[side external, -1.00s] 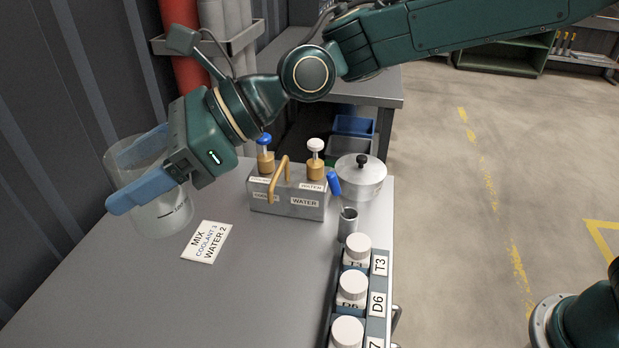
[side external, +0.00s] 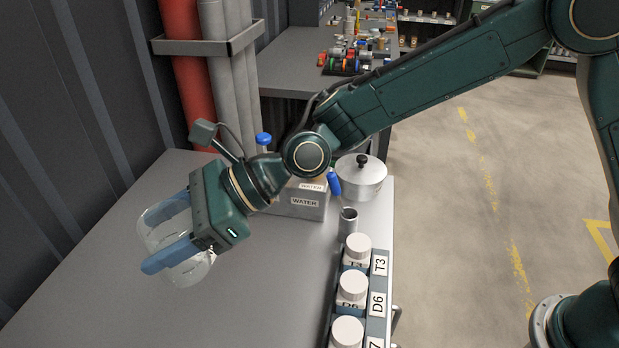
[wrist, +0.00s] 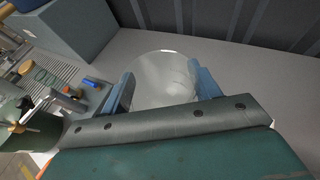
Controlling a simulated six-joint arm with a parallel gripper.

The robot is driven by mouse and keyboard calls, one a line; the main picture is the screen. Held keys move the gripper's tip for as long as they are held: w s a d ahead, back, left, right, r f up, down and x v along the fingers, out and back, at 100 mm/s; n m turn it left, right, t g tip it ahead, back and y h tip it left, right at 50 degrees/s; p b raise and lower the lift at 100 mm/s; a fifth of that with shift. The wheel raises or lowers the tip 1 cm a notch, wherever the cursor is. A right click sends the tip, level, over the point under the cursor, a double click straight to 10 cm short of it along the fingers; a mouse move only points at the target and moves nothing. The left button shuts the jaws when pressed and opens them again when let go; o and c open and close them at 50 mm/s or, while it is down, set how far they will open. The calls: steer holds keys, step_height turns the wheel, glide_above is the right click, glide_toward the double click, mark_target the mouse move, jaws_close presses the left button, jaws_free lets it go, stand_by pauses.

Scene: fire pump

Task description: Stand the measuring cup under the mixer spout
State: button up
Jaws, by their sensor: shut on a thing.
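The clear measuring cup (side external: 167,240) is between the blue fingers of my gripper (side external: 152,240), at the left side of the grey table. In the side view it looks slightly tilted; I cannot tell whether its base touches the table. In the wrist view the cup (wrist: 165,78) shows between the two fingers of my gripper (wrist: 163,90). The grey mixer box (side external: 300,206) with its WATER labels stands behind my wrist. A blue-topped pump (side external: 264,140) rises from it. My arm hides much of the box, and I cannot make out its spout.
A lidded pot (side external: 362,180) and a small metal cylinder (side external: 348,222) stand right of the mixer. A rack of white-capped bottles (side external: 352,285) lines the table's right edge. The front middle of the table (side external: 270,290) is bare. Pipes (side external: 222,80) stand behind.

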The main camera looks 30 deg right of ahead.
step_height(320, 180, down, 11)
stand_by(0.3)
steer(key=shift+f, duration=2)
steer(key=shift+f, duration=0.2)
steer(key=o, duration=1)
steer(key=shift+o, duration=0.2)
steer(key=shift+r, duration=0.2)
steer(key=v, duration=1.2)
